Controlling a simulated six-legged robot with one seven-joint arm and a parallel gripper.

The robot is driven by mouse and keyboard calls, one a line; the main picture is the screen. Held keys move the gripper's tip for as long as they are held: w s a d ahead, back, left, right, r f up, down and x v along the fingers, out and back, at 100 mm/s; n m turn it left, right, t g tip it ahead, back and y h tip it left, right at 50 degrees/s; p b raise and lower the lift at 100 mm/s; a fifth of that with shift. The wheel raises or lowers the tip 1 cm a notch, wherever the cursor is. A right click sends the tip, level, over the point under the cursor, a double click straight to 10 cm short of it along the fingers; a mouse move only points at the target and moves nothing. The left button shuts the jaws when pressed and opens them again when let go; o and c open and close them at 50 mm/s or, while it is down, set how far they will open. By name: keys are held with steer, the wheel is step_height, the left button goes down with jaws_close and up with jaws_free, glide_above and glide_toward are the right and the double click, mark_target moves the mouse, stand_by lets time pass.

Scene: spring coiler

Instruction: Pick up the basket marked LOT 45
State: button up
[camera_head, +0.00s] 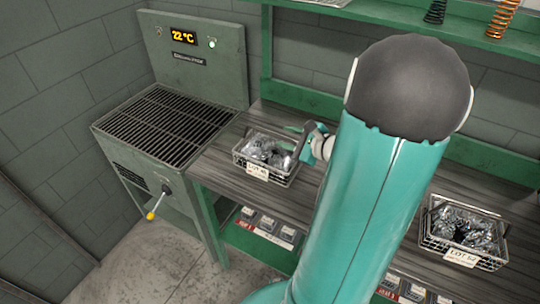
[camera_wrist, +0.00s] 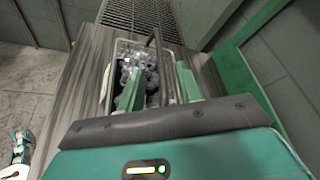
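A small wire basket (camera_head: 240,160) full of shiny metal parts stands on the bench, left of my arm. Its front tag (camera_head: 257,171) seems to read LOT 45, though the print is small. My gripper (camera_head: 305,138) is at the basket's right side, by its raised dark handle. In the wrist view, my gripper (camera_wrist: 160,70) is open, with one green finger on either side of the handle (camera_wrist: 158,50). I cannot tell whether either finger touches it. The basket's near end is hidden behind the gripper body.
A second filled basket (camera_head: 425,238), tagged LOT 52 as far as I can read, stands on the bench at right. A grey oven (camera_head: 192,65) with a grated top (camera_head: 165,122) and a yellow-tipped lever (camera_head: 152,215) adjoins the bench. A green shelf (camera_head: 400,15) with springs runs above. Small bins sit below.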

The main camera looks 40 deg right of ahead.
mark_target(274, 134)
steer(key=shift+x, duration=2.65)
steer(key=shift+f, duration=0.1)
steer(key=shift+c, duration=0.2)
jaws_close()
steer(key=shift+d, duration=0.1)
